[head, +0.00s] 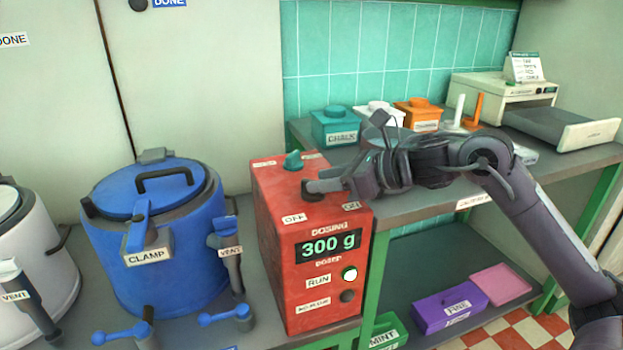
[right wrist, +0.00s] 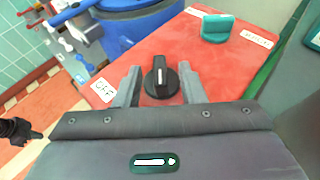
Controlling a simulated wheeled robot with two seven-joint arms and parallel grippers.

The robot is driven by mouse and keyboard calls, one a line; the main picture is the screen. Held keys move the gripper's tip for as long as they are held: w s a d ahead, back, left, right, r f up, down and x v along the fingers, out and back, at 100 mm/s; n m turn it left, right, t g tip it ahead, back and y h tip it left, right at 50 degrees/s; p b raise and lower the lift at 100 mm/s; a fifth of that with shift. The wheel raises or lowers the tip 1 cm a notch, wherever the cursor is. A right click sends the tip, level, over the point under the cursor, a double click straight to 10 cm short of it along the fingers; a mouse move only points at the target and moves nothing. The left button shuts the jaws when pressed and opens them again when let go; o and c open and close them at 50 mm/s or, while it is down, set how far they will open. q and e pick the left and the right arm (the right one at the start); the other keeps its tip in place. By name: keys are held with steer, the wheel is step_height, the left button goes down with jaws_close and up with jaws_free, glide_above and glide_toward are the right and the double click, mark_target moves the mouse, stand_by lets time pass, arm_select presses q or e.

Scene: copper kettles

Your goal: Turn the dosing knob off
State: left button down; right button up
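The red doser (head: 315,265) has a lit display reading 300 g. On its top, a black knob (right wrist: 160,78) with a white pointer line stands beside an OFF label (right wrist: 103,90). In the right wrist view the pointer line runs up and down the picture, not at the OFF label. My right gripper (right wrist: 159,84) is open, with one finger on each side of this knob; I cannot tell whether they touch it. In the head view the gripper (head: 316,188) hides much of the knob. A dark shape at the left edge of the right wrist view may be my left gripper (right wrist: 17,130); its fingers are unclear.
A green knob (head: 293,160) also stands on the doser's top, farther back. A blue kettle (head: 155,250) with a clamp and vent is at left. A shelf (head: 440,200) with lidded boxes is at right. A lit button (head: 349,274) is beside RUN.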

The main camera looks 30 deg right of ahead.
steer(key=shift+x, duration=1.5)
steer(key=shift+c, duration=0.5)
jaws_close()
